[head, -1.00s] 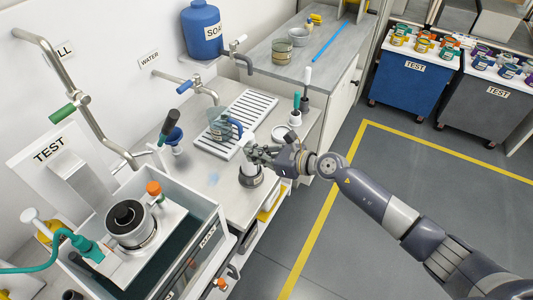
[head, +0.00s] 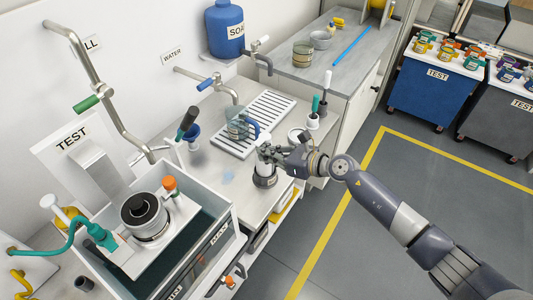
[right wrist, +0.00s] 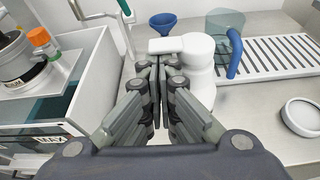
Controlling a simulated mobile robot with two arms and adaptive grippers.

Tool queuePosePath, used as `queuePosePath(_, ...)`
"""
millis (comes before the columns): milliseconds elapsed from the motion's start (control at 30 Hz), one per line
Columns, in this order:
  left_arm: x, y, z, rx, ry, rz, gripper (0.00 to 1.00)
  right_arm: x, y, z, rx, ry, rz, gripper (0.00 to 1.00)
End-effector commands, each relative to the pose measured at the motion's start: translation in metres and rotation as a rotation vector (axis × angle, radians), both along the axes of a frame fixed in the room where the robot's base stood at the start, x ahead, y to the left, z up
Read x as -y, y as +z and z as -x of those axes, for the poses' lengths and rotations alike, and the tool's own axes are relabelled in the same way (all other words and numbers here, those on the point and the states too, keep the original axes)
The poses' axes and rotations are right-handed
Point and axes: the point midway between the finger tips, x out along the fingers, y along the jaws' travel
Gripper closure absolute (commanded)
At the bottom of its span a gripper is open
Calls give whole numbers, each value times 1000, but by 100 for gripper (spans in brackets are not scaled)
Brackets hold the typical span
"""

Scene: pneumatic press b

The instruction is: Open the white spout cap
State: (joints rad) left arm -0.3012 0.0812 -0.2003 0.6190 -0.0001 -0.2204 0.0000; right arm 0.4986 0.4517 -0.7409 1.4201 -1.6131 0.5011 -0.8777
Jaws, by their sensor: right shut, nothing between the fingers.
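A white bottle (head: 263,170) with a dark band at its base stands upright on the bench near its front edge. In the right wrist view the white bottle (right wrist: 201,72) has a rounded top with a flat white spout part (right wrist: 166,45) pointing left. My right gripper (head: 268,153) is at the top of the bottle, partly hiding it. In the right wrist view the right gripper (right wrist: 161,62) is shut and empty, its fingertips just below the spout part. I cannot tell whether they touch it. My left gripper is not in view.
A drying rack (head: 268,123) with a clear blue-handled jug (head: 237,125) lies behind the bottle. A white dish (right wrist: 303,116) is to the right in the wrist view. The press tank (head: 217,217) stands to the left. A blue funnel (right wrist: 163,21) is beyond the bottle.

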Motion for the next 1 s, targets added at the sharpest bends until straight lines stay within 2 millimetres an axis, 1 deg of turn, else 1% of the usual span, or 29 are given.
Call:
queuePosePath(167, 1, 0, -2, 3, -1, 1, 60, 0, 3, 0, -33, 1, -23, 100)
queuePosePath(367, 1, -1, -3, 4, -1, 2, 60, 0, 9, 0, -115, 0, -83, 100)
queuePosePath(667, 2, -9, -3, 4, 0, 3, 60, 1, 24, -1, -337, 0, -245, 100)
queuePosePath(1000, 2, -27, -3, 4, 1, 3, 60, 5, 40, -7, -600, -1, -436, 100)
